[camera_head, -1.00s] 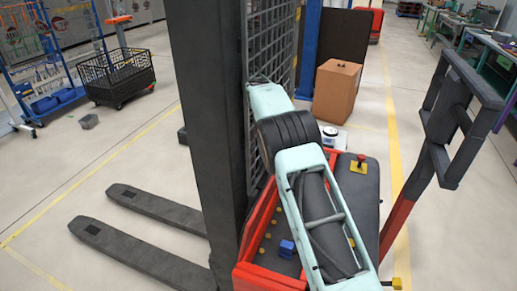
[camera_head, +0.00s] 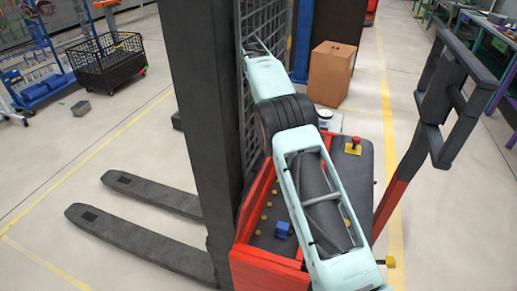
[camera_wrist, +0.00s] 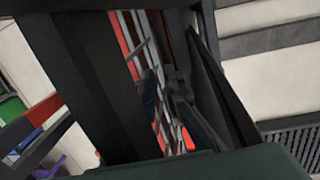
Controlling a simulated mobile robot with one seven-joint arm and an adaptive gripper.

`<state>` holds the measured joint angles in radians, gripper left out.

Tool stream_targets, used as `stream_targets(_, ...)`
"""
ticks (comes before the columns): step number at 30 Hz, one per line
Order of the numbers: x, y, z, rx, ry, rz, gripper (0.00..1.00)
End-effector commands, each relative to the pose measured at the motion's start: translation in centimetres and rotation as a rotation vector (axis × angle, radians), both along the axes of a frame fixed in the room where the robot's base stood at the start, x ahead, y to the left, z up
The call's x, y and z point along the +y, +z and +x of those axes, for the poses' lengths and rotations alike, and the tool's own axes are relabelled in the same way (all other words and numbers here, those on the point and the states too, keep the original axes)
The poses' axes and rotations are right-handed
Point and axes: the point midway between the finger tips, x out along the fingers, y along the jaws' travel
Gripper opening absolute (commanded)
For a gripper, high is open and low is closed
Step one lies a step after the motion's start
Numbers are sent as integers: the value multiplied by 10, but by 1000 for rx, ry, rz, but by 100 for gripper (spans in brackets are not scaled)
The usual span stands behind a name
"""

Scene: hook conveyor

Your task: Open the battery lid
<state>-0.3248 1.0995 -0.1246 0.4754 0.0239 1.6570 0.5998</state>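The pallet stacker stands in the middle of the head view, with a tall dark mast (camera_head: 190,130). Its red battery box (camera_head: 268,270) shows an uncovered dark interior with several yellow caps and a blue connector (camera_head: 283,230). A dark panel beside my arm carries a red button (camera_head: 355,145); I cannot tell which panel is the lid. My arm crosses over the box toward the mesh guard (camera_head: 252,95). My gripper is hidden in the head view; its dark fingers (camera_wrist: 166,105) show in the wrist view near red and grey bars. Their opening is unclear.
Two forks (camera_head: 140,238) extend left over open floor. The stacker's tiller handle (camera_head: 445,110) rises at right. A cardboard box (camera_head: 332,75) stands behind, and a black mesh cart (camera_head: 105,60) stands at back left. Workbenches line the far right.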

Motion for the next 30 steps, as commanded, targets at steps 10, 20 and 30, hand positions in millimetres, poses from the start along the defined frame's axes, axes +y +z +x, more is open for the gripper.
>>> stream_targets(10,-79,-22,-29,127,-291,260,0)
stream_targets(20,-127,-24,-79,220,-622,540,0)
stream_targets(30,-153,-19,-139,287,-984,783,0)
